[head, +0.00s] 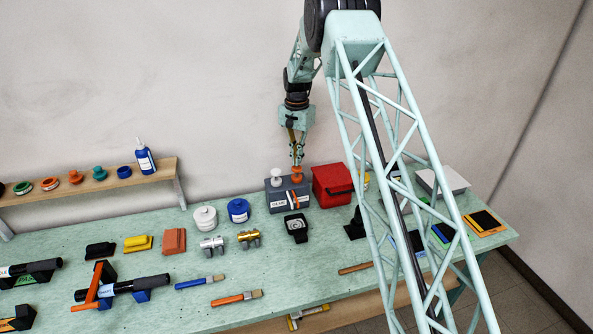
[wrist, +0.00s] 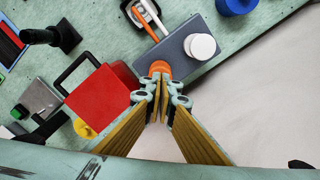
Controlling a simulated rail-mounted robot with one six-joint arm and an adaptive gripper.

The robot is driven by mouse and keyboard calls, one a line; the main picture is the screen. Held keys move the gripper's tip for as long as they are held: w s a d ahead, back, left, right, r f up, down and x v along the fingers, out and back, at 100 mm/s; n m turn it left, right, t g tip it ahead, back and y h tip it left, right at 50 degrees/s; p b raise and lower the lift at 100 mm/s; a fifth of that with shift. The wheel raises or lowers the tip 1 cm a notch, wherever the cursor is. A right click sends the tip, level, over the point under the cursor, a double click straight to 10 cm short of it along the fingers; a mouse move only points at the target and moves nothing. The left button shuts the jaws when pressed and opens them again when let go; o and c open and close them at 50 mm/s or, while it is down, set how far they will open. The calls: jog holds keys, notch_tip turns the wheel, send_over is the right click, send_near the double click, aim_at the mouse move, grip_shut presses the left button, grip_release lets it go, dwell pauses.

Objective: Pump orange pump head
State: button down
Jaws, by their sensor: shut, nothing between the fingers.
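The orange pump head (head: 297,173) sits on the right part of a dark grey box (head: 273,204) at the back of the bench. A white pump head (head: 277,175) stands to its left on the same box. My gripper (head: 297,162) points down directly over the orange pump head, and its fingers are shut and empty. In the wrist view the closed fingertips (wrist: 160,80) are at the orange pump head (wrist: 159,68) and partly hide it. I cannot tell whether they touch it. The white pump head (wrist: 200,46) is clear of the fingers.
A red box (head: 331,185) with a black handle stands close to the right of the grey box. White (head: 205,218) and blue (head: 238,211) round containers stand to the left. A black square item (head: 296,227) lies in front. A shelf (head: 90,184) holds spools and a blue bottle.

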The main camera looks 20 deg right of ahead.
jog(key=shift+f, duration=0.15)
jog(key=shift+f+b, duration=0.35)
jog(key=shift+f, duration=0.15)
jog(key=shift+f, duration=0.2)
dwell(0.5)
jog(key=shift+f+b, duration=0.4)
jog(key=shift+f, duration=0.1)
jog(key=shift+r, duration=0.1)
jog(key=shift+r+p, duration=0.45)
jog(key=shift+r, duration=0.85)
jog(key=shift+r, duration=0.1)
